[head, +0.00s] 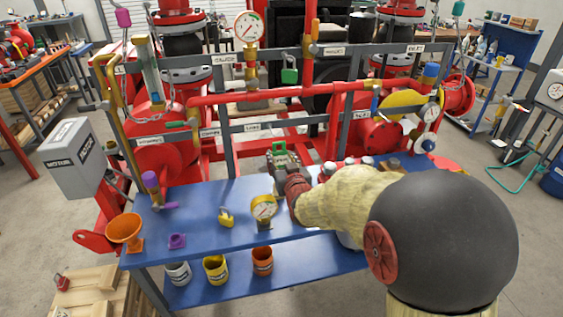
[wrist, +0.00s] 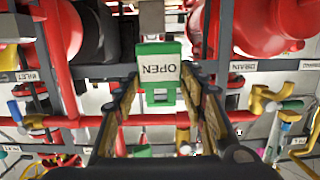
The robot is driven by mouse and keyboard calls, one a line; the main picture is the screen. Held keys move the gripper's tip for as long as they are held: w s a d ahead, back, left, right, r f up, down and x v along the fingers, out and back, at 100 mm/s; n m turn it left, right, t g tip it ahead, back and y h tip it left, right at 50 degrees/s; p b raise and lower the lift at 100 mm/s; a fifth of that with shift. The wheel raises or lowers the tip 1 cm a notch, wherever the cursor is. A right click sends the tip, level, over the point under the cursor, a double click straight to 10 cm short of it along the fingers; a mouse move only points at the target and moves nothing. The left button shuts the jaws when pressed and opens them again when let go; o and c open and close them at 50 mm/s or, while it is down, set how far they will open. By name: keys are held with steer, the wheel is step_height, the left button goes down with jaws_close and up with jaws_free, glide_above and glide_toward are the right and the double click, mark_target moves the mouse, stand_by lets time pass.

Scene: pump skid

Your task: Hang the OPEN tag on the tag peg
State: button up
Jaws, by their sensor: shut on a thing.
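The OPEN tag (head: 280,147) is green with a white label. My gripper (head: 281,163) is shut on it and holds it above the back of the blue bench, in front of the red and grey pipe frame. In the wrist view the tag (wrist: 158,70) sits between my two fingertips (wrist: 161,86), and its word reads upside down. Its green loop is at the lower edge in that view. The dark fingers partly cover the head view of it. I cannot pick out the tag peg for certain in either view.
The blue bench (head: 200,196) carries a yellow padlock (head: 226,217), a gauge (head: 263,208) and an orange funnel (head: 125,230). Red pipes (head: 250,95) and grey rails crowd the space behind the tag.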

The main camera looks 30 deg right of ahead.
steer(key=shift+r+x, duration=0.15)
steer(key=shift+x, duration=1)
steer(key=shift+r+x, duration=0.1)
steer(key=shift+x, duration=1.1)
steer(key=shift+w, duration=0.15)
steer(key=shift+w+d+b, duration=0.15)
steer(key=shift+w+b, duration=0.25)
steer(key=shift+b, duration=0.05)
steer(key=shift+w, duration=0.2)
stand_by(0.4)
steer(key=shift+b+x, duration=0.7)
steer(key=shift+x, duration=0.95)
steer(key=shift+r, duration=0.2)
steer(key=shift+w+d+f+b, duration=0.1)
steer(key=shift+f+b, duration=0.35)
steer(key=shift+b, duration=0.1)
